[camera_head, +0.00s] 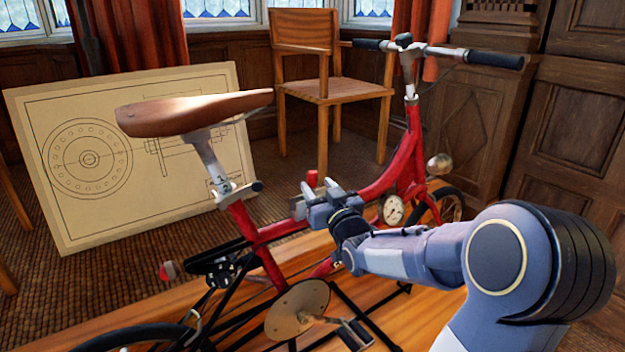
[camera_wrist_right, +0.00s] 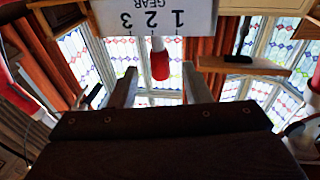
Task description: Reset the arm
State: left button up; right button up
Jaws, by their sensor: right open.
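A red bicycle with a brown saddle (camera_head: 190,112) stands in the head view. My right gripper (camera_head: 321,190) reaches in from the right to the middle of the frame. It is open, beside a small red knob (camera_head: 312,178). In the right wrist view the knob (camera_wrist_right: 160,62) shows between and beyond the two fingertips (camera_wrist_right: 160,80), apart from both, with nothing held. Behind the knob is a white gear plate (camera_wrist_right: 158,14), upside down in this view, marked GEAR 1 2 3. My left gripper is in no view.
A drafting board (camera_head: 120,215) leans at the left. A wooden chair (camera_head: 330,88) stands behind the bicycle.

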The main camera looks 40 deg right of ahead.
jog(key=shift+v, duration=0.9)
jog(key=s+a+f+n+g+y, duration=0.1)
jog(key=s+a+f+g+y, duration=0.5)
jog(key=s+a, duration=0.6)
jog(key=s+a+f+n+g+y, duration=0.1)
jog(key=s+a+f+g+y, duration=0.3)
jog(key=s+a+f+g, duration=0.6)
notch_tip(320, 180, up, 29)
jog(key=s+a+t+p, duration=0.1)
jog(key=a+t+p, duration=0.1)
jog(key=p, duration=2.4)
jog(key=shift+s+a+f+t, duration=0.15)
jog(key=shift+s+a+t, duration=0.15)
jog(key=shift+t, duration=0.5)
